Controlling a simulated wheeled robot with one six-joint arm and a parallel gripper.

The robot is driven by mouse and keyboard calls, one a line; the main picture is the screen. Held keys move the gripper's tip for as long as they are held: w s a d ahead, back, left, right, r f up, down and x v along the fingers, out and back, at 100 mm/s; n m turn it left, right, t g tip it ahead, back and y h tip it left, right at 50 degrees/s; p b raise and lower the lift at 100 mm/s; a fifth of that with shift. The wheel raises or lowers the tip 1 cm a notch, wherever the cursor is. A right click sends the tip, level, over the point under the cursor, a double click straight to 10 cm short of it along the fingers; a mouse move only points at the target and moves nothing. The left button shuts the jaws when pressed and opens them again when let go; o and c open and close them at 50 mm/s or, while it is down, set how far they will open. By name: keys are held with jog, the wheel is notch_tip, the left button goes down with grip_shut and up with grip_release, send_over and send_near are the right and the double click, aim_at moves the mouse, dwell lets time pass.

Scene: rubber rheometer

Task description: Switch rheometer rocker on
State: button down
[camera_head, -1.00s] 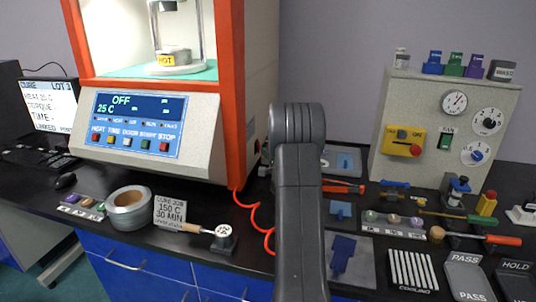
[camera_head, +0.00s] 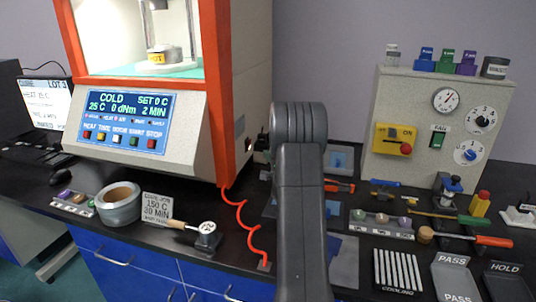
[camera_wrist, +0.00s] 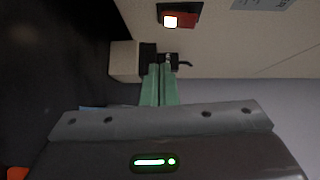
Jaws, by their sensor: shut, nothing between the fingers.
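The rheometer (camera_head: 150,120) stands at the left back, a cream and orange cabinet. Its blue display (camera_head: 125,105) reads COLD, 25 C, 0 dNm, SET 0 C, 2 MIN. The rocker (camera_wrist: 180,19) is on the cabinet's side panel in the wrist view, red with a bright lit part in a black frame. My gripper (camera_wrist: 162,66) has green fingers close together, shut and empty. The fingertips are below the rocker in that picture, apart from it, near a dark socket-like fitting (camera_wrist: 158,56). In the head view my arm hides most of the gripper.
A grey panel (camera_head: 440,120) with dials and a yellow switch box stands at the right. The black bench holds a tape roll (camera_head: 119,204), a job card (camera_head: 157,207), tools and trays (camera_head: 458,278). A red coiled cable (camera_head: 241,220) hangs beside the rheometer.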

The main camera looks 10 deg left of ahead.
jog(key=v, duration=0.5)
jog(key=f+v, duration=0.1)
jog(key=v, duration=0.2)
jog(key=shift+s, duration=0.45)
jog(key=shift+w, duration=0.1)
